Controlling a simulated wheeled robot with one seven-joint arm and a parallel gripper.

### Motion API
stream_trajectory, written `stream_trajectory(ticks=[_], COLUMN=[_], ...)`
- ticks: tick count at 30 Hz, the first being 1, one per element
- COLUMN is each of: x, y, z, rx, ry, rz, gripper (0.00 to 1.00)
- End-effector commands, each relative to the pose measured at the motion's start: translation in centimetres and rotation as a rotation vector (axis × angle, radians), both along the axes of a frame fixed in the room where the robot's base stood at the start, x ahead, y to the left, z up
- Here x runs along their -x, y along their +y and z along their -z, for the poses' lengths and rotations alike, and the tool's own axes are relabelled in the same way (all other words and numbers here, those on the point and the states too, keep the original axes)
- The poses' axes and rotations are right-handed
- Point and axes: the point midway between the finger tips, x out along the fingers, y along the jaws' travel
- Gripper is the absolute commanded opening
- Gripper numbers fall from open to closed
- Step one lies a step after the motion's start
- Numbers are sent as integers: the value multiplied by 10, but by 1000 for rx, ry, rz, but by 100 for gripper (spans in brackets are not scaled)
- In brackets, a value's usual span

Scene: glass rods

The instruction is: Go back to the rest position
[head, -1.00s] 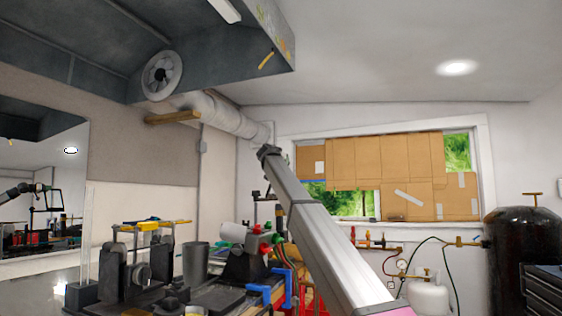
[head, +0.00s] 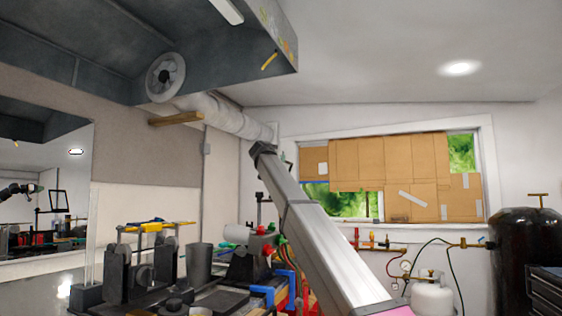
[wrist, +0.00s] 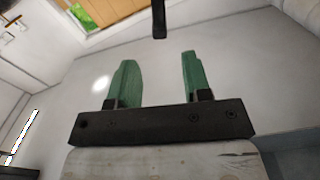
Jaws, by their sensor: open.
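My gripper (wrist: 158,80) shows in the wrist view with its two green fingers apart and nothing between them. Behind the fingers are the pale ceiling and walls, with part of the window at the top. In the head view my grey arm rises from the lower right toward the upper left, and its fingers cannot be made out there. The bench with the glass-working gear (head: 150,265) stands at the lower left, apart from the wrist camera's view.
A grey hood (head: 200,45) with a round fan hangs at the upper left. A duct (head: 220,113) runs below it to the wall. A black tank (head: 525,260) and a white gas cylinder (head: 433,297) stand at the right. A cardboard-covered window (head: 385,165) is behind my arm.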

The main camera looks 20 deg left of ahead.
Motion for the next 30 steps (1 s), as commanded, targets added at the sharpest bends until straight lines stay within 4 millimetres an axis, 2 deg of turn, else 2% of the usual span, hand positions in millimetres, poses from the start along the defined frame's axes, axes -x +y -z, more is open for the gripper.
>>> stream_trajectory(ticks=[1, 5, 18, 21, 23, 26, 29, 30], x=[7, 14, 13, 12, 8, -2, -16, -21], y=[-1, 1, 1, -2, -7, -24, -49, -61], z=[1, 1, 0, 7, 20, 61, 117, 141], rx=[0, 1, 1, 4, 12, 37, 71, 85], ry=[0, 0, 0, 7, 21, 65, 130, 159], rz=[0, 1, 1, 3, 6, 16, 30, 36], gripper=[45, 45, 45, 45, 45, 45, 45, 45])
